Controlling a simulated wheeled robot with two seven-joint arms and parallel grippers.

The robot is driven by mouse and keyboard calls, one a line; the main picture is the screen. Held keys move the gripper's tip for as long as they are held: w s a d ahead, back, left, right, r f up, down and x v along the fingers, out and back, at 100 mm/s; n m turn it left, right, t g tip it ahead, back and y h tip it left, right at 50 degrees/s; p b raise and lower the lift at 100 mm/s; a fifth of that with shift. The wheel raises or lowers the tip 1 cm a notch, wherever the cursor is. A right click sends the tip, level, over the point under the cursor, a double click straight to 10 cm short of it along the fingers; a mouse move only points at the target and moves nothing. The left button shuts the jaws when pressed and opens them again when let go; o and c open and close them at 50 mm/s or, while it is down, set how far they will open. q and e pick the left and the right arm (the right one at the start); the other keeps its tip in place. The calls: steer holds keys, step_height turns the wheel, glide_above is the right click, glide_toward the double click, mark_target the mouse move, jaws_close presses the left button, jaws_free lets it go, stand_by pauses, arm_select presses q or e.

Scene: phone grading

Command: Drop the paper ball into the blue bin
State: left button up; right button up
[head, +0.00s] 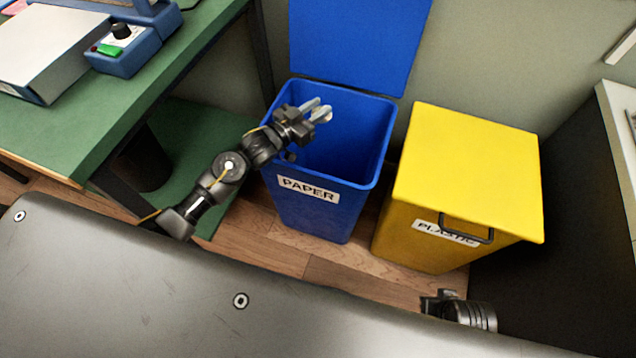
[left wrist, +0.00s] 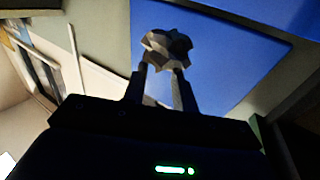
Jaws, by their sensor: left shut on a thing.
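The blue bin (head: 330,215) stands on the floor with its lid (head: 360,40) raised and a white PAPER label on its front. My left gripper (head: 325,112) is above the open mouth of the bin. It is shut on the paper ball (left wrist: 166,47), a crumpled grey-white lump that shows between the fingertips in the left wrist view. In the head view the ball is small and mostly hidden by the fingers. Part of my right arm shows low at the right; its fingertips cannot be made out.
A yellow bin (head: 470,170) labelled PLASTIC, with its lid closed, stands right of the blue bin. A green table (head: 150,70) with a blue device (head: 125,50) is at the left. A pale counter (head: 615,130) is at the far right.

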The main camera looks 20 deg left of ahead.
steer(key=shift+r, duration=0.15)
arm_select(q)
steer(key=o, duration=1)
steer(key=shift+r, duration=0.1)
steer(key=shift+r, duration=0.35)
step_height(320, 180, up, 3)
steer(key=shift+s+p, duration=0.15)
steer(key=shift+p, duration=0.4)
steer(key=s+d+r+p, duration=0.2)
steer(key=s+d+r, duration=0.1)
steer(key=s+r, duration=0.6)
steer(key=s, duration=0.4)
steer(key=shift+d, duration=0.35)
arm_select(e)
step_height(320, 180, down, 7)
steer(key=s, duration=0.1)
arm_select(q)
steer(key=shift+s, duration=0.1)
